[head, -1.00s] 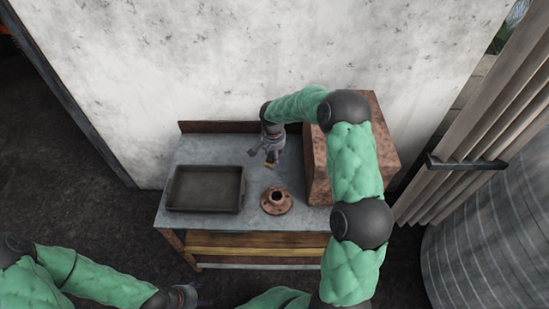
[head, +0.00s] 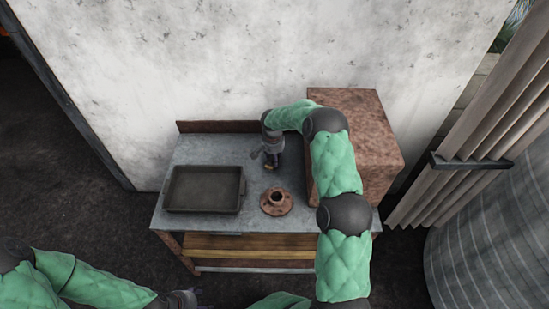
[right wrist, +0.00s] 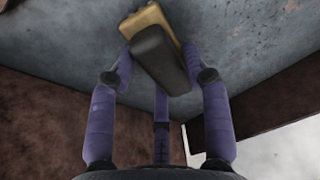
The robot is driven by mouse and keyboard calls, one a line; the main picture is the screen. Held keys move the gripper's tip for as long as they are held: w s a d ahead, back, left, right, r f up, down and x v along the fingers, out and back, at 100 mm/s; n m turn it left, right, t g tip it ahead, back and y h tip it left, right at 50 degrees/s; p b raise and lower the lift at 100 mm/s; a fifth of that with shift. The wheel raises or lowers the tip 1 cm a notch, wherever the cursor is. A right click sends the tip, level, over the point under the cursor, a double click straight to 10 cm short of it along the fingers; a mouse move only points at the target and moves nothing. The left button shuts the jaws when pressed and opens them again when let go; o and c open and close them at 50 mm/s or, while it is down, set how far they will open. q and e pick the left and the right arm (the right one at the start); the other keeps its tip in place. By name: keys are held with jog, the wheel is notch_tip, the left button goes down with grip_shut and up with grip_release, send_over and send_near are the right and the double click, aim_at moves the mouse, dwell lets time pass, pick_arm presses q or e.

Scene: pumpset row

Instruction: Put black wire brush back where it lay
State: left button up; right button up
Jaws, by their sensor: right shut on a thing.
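The black wire brush (right wrist: 160,58) shows in the right wrist view as a black block with a tan part (right wrist: 150,20) beyond it. My right gripper (right wrist: 157,62) is shut on it, with fingers on both sides. In the head view my right gripper (head: 271,160) points down over the back of the grey workbench (head: 205,150), between the tray and the rusty box. The brush is mostly hidden there; I cannot tell whether it touches the bench top. My left gripper (head: 185,298) is low at the left, in front of the bench; its fingers are too small to read.
A dark empty tray (head: 205,209) lies on the bench's left side. A rusty flange (head: 277,201) stands at the front middle, close to my right gripper. A large rusty box (head: 368,135) stands at the right. A low back rail (head: 205,127) borders the wall.

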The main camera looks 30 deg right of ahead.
aim_at(273, 159)
jog(key=shift+r, duration=0.15)
jog(key=o, duration=1.2)
jog(key=shift+f, duration=0.2)
jog(key=shift+r, duration=0.2)
jog(key=r+p, duration=0.1)
jog(key=r, duration=0.3)
jog(key=r+p, duration=0.1)
jog(key=r, duration=0.3)
jog(key=s+a+r+p, duration=0.1)
jog(key=r, duration=0.2)
jog(key=shift+r, duration=0.4)
jog(key=shift+r, duration=0.1)
